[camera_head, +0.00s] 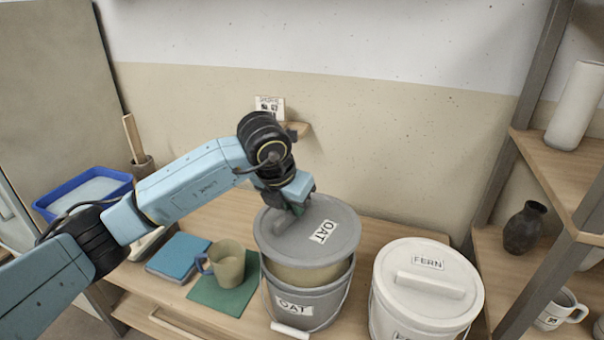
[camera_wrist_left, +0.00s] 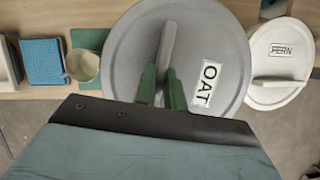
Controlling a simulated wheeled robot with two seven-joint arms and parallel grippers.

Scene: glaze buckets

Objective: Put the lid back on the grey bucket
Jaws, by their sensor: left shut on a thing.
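The grey bucket (camera_head: 303,303), labelled OAT, stands on the wooden bench. Its grey lid (camera_head: 335,240), also labelled OAT, is above it, with a gap at the front where a tan surface shows in the bucket's opening. My left gripper (camera_head: 291,203) is shut on the lid's bar handle. In the left wrist view the gripper's green fingers (camera_wrist_left: 161,88) grip the handle, and the lid (camera_wrist_left: 215,50) hides the bucket below. Whether the lid's back edge touches the bucket is hidden. My right gripper is not in view.
A white FERN bucket (camera_head: 424,299) with its lid on stands close at the right. A mug (camera_head: 228,266) on a green mat (camera_head: 205,295), a blue book (camera_head: 179,256) and a blue tray (camera_head: 70,209) are at the left. A shelf with a dark vase (camera_head: 524,229) is at the right.

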